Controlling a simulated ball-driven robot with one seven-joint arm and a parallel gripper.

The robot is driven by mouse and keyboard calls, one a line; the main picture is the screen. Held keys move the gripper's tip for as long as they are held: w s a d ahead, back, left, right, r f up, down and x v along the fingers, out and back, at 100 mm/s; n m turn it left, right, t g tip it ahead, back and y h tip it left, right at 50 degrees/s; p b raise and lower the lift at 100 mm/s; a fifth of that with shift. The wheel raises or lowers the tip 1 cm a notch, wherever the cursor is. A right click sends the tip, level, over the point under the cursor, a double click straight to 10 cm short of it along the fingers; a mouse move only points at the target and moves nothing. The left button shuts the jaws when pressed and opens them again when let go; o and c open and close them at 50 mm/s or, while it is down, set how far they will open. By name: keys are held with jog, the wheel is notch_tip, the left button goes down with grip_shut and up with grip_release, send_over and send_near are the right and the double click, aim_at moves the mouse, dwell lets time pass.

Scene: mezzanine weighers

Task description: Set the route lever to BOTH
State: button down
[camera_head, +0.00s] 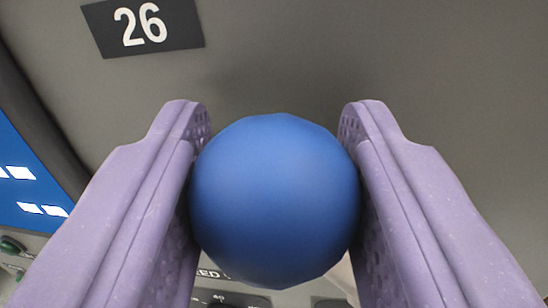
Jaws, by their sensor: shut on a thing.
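A blue ball-shaped knob (275,200) fills the middle of the head camera view. My gripper (275,130) has its two purple fingers on the left and right sides of the knob, and it is shut on it. The knob hides what lies directly behind and below it, so no lever shaft can be made out clearly. No BOTH marking is visible, and I cannot tell from this view whether the knob belongs to the route lever.
A grey panel (290,55) lies behind the knob. A black plate with the number 26 (143,26) is at the upper left. A blue screen (25,185) is at the left edge. Partly hidden lettering ending in "EED" (213,274) shows below the knob.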

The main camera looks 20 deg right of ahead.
jog(key=s+d+m+b, duration=0.1)
jog(key=m+b, duration=0.1)
jog(key=b, duration=0.2)
jog(key=d+m+b, duration=0.1)
jog(key=b, duration=0.3)
jog(key=shift+s+d+r+m+h, duration=0.2)
jog(key=shift+s+m+h, duration=0.1)
jog(key=shift+s+m, duration=0.1)
jog(key=m+b, duration=0.1)
jog(key=b, duration=0.1)
jog(key=d+m+b, duration=0.1)
jog(key=b, duration=0.1)
jog(key=shift+s+d+r+t, duration=0.15)
jog(key=shift+s+r+t, duration=0.15)
jog(key=shift+s, duration=0.05)
jog(key=c, duration=0.6)
grip_release()
jog(key=shift+r, duration=0.1)
send_near(408, 66)
jog(key=shift+b+v, duration=0.3)
jog(key=shift+v, duration=0.8)
